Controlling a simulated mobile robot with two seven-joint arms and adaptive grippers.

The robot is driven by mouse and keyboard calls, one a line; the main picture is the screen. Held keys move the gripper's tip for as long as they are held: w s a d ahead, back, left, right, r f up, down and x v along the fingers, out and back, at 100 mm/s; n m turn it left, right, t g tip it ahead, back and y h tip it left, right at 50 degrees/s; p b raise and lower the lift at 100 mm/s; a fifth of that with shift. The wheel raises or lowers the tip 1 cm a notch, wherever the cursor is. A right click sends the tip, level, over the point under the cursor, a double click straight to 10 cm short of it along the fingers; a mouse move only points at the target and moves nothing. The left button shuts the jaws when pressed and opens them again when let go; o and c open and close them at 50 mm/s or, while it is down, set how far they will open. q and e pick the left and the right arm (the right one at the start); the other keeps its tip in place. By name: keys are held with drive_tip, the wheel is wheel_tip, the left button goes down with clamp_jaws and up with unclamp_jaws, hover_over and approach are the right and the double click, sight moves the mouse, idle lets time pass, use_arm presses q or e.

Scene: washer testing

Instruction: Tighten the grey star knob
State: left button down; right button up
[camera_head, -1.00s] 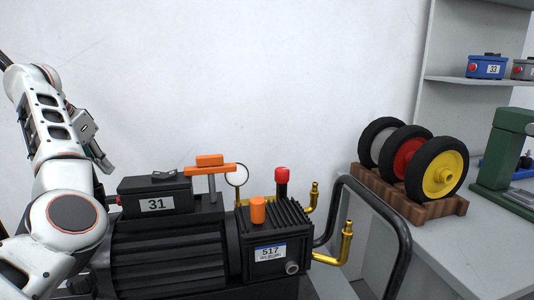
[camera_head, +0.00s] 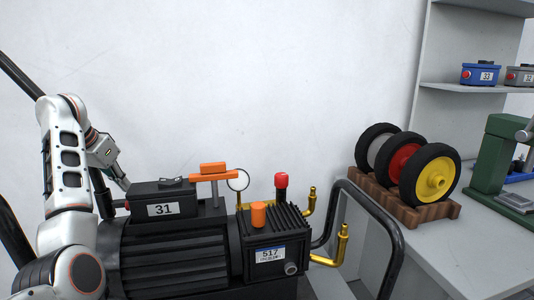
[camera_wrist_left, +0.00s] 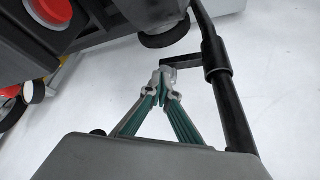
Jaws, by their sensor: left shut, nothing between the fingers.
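My left gripper (camera_head: 122,181) reaches down behind the left end of the black control box labelled 31 (camera_head: 160,197). In the left wrist view its teal-lined fingers (camera_wrist_left: 162,82) are shut, with the tips together. The tips lie at the end of a short dark arm (camera_wrist_left: 182,61), which sticks out from a collar on a black post (camera_wrist_left: 218,80). A grey star knob cannot be made out clearly; a pale grey shape at the fingertips blends with them, so I cannot tell whether it is a knob. My right gripper is not in view.
The black pump (camera_head: 175,250) has an orange T-handle (camera_head: 213,173), an orange cap (camera_head: 258,214) and brass pipes (camera_head: 342,245). A black tube frame (camera_head: 382,215) curves at its right. Several wheels stand on a brown rack (camera_head: 412,212). White wall is behind.

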use_arm(q)
wheel_tip(320, 180, down, 2)
drive_tip(key=shift+f+b, duration=0.25)
drive_tip(key=shift+b, duration=0.05)
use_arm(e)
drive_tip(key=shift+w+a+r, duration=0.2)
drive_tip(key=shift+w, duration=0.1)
use_arm(q)
drive_tip(key=shift+w, duration=0.15)
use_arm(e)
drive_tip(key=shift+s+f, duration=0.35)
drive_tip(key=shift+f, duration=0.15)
use_arm(q)
drive_tip(key=shift+w+b, duration=0.2)
drive_tip(key=shift+b, duration=0.25)
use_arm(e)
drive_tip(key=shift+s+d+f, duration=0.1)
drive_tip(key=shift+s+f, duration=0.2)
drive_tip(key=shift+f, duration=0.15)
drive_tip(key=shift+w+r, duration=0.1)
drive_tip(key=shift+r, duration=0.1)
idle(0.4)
use_arm(q)
drive_tip(key=shift+f, duration=0.1)
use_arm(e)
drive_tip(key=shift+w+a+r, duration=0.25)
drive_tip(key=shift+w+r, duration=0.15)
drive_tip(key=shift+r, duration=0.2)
